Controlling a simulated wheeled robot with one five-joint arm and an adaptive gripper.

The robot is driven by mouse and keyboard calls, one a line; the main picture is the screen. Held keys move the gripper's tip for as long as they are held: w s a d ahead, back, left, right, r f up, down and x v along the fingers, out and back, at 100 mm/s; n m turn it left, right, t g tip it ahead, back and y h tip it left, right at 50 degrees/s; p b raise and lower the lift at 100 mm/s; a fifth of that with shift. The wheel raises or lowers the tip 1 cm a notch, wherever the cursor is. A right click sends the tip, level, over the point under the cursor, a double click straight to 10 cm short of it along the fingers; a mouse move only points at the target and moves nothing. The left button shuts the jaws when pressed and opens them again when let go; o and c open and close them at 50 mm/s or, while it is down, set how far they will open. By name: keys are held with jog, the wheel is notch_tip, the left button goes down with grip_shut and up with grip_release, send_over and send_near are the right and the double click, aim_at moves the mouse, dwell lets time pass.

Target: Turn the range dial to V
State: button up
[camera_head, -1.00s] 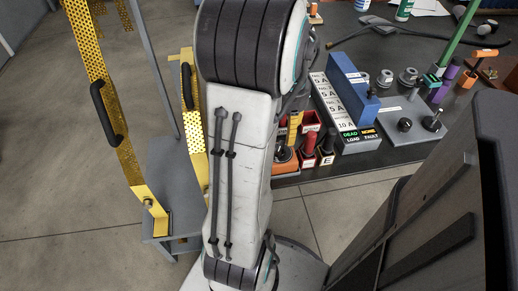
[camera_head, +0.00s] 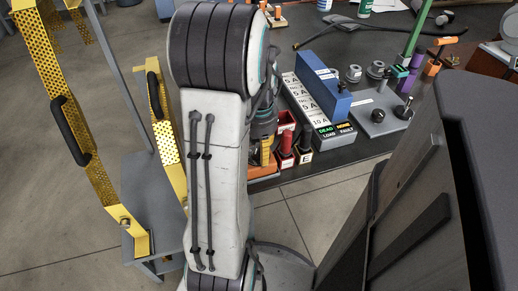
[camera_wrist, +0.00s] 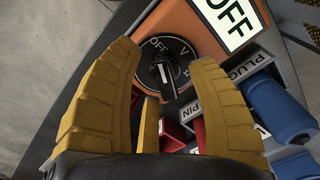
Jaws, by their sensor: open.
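The range dial (camera_wrist: 167,77) is a round black plate with a black knob, set in an orange meter body (camera_wrist: 190,35). Its plate reads OFF at the upper left and V at the upper right; another mark at the right is partly hidden. A white line on the knob seems to point towards OFF. My gripper (camera_wrist: 160,70) has thick yellow fingers, open, on either side of the dial and apart from the knob. In the head view the orange body (camera_head: 264,171) is mostly hidden behind my arm.
A large OFF label (camera_wrist: 232,15) lies beside the dial. Red parts (camera_head: 286,141) stand close by in bins, and a blue cylinder (camera_wrist: 275,108) lies at the right. A blue block (camera_head: 326,85) stands on the bench beyond. Yellow perforated guards (camera_head: 75,120) stand at the left.

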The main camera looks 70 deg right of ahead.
grip_shut()
dwell(0.5)
jog(key=shift+m, duration=0.3)
jog(key=m, duration=0.2)
jog(key=m+p, duration=0.1)
jog(key=m, duration=0.2)
jog(key=shift+a+m, duration=0.2)
jog(key=shift+m, duration=0.1)
jog(key=m, duration=0.5)
jog(key=shift+w+a+p, duration=0.1)
jog(key=shift+p, duration=0.2)
jog(key=shift+m, duration=0.4)
